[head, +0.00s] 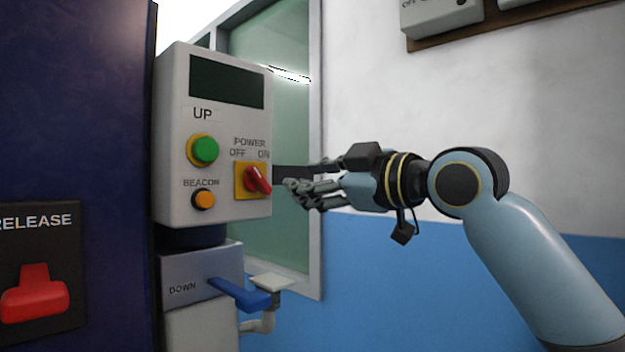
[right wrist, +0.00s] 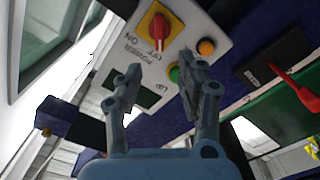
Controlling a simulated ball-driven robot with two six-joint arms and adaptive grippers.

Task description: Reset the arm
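My right gripper (head: 297,190) is just right of the control box's red power knob (head: 257,180) in the head view, with a small gap showing between them. In the right wrist view its two fingers (right wrist: 160,88) are spread apart with nothing between them. The red knob on its yellow plate (right wrist: 158,28) lies beyond the fingertips there. The knob is tilted, under the labels OFF and ON. My left gripper is in neither view.
The grey control box (head: 172,140) also carries a green UP button (head: 205,150) and an orange BEACON button (head: 204,199). Below are a blue DOWN lever (head: 240,294) and, at left, a red RELEASE handle (head: 36,297). A window frame (head: 315,150) stands behind the gripper.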

